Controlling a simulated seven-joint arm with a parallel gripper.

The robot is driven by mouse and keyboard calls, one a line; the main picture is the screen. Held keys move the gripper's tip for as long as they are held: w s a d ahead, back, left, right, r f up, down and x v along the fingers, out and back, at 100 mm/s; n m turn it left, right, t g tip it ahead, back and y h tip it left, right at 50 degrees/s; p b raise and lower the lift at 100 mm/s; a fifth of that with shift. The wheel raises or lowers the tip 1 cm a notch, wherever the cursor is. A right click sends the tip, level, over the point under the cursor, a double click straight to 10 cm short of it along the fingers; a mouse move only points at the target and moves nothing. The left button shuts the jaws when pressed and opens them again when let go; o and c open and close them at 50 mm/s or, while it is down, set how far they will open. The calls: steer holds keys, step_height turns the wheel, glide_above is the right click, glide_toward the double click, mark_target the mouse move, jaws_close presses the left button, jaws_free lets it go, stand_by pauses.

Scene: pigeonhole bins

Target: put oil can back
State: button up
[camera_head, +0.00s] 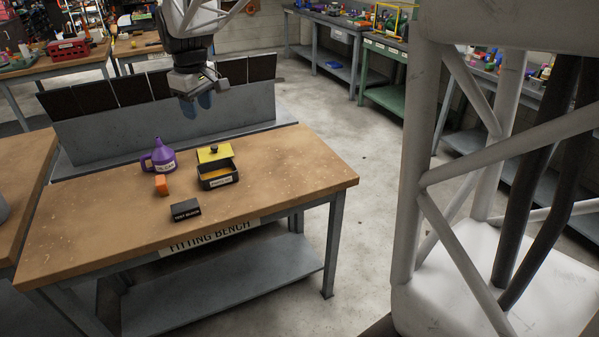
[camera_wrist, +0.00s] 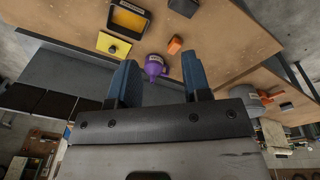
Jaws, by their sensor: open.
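The purple oil can (camera_head: 158,158), with a spout on top and a handle at its left side, stands upright on the brown fitting bench (camera_head: 290,175). In the wrist view the oil can (camera_wrist: 155,67) shows between my two blue fingers, beyond their tips. My gripper (camera_head: 197,106) is open and empty, raised well above the bench and behind the can, apart from it. A grey unit with a row of dark slanted panels (camera_head: 131,90) stands behind the bench; my arm hides part of it, and I cannot see inside it.
An orange block (camera_head: 162,185) sits close in front of the can. A black open box (camera_head: 218,178) with a yellow knobbed lid (camera_head: 214,153) is to its right. A black labelled block (camera_head: 186,210) lies nearer the front. The bench's right side is clear.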

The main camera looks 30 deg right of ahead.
steer(key=s+d+f+m, duration=0.2)
steer(key=s+d, duration=0.1)
steer(key=s, duration=0.9)
steer(key=s+d+f+m, duration=0.3)
steer(key=s, duration=1)
steer(key=s+d+f+m+t, duration=0.1)
steer(key=s+d+f+m, duration=0.1)
steer(key=s, duration=1)
steer(key=shift+s+d+f+m, duration=0.3)
steer(key=shift+d+f+m, duration=0.1)
steer(key=shift+d, duration=0.05)
